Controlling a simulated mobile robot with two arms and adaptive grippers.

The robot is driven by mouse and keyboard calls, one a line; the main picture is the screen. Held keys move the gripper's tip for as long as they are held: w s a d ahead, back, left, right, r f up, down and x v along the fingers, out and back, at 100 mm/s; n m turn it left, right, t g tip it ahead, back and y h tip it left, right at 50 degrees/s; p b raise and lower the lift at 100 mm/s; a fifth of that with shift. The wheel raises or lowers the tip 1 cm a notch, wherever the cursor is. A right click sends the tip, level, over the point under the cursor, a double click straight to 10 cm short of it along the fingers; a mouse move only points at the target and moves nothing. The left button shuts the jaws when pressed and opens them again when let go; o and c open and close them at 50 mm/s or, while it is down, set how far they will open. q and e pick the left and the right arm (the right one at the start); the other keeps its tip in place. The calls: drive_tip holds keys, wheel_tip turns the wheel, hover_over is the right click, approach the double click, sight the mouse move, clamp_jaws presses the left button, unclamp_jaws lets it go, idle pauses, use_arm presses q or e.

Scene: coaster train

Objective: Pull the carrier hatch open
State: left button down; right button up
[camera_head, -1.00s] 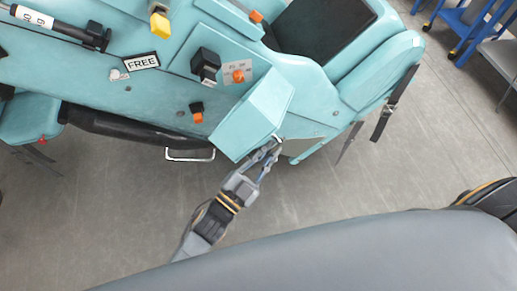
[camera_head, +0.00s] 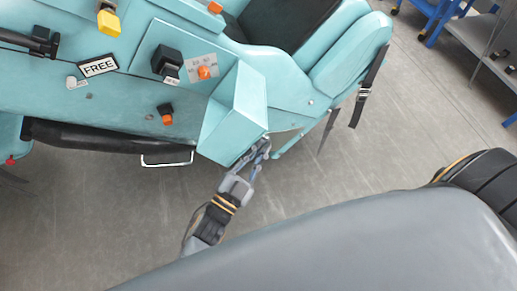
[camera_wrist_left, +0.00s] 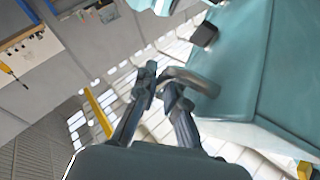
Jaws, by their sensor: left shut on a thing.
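The carrier hatch (camera_head: 236,108) is a teal, box-like panel on the near side of the teal carrier (camera_head: 60,112). In the left wrist view the hatch (camera_wrist_left: 228,80) is a large teal surface at the right, with a grey metal handle (camera_wrist_left: 190,77) standing out from it. My left gripper (camera_head: 258,149) is at the hatch's lower corner. In the left wrist view its fingertips (camera_wrist_left: 160,84) are closed at the handle's end. The fingers hide part of the grip. My right gripper is not in view.
The carrier has a FREE label (camera_head: 98,66), a black knob (camera_head: 166,60) and orange buttons. A white wire handle (camera_head: 167,162) is left of the hatch. A strap (camera_head: 366,92) hangs at the right. Bare grey floor (camera_head: 350,160) lies in front. A blue-framed cart (camera_head: 485,50) stands far right.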

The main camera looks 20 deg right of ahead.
use_arm(q)
drive_tip(key=c, duration=1.7)
unclamp_jaws()
drive_tip(key=shift+s, duration=0.1)
drive_tip(key=v, duration=1.2)
drive_tip(key=shift+f, duration=0.1)
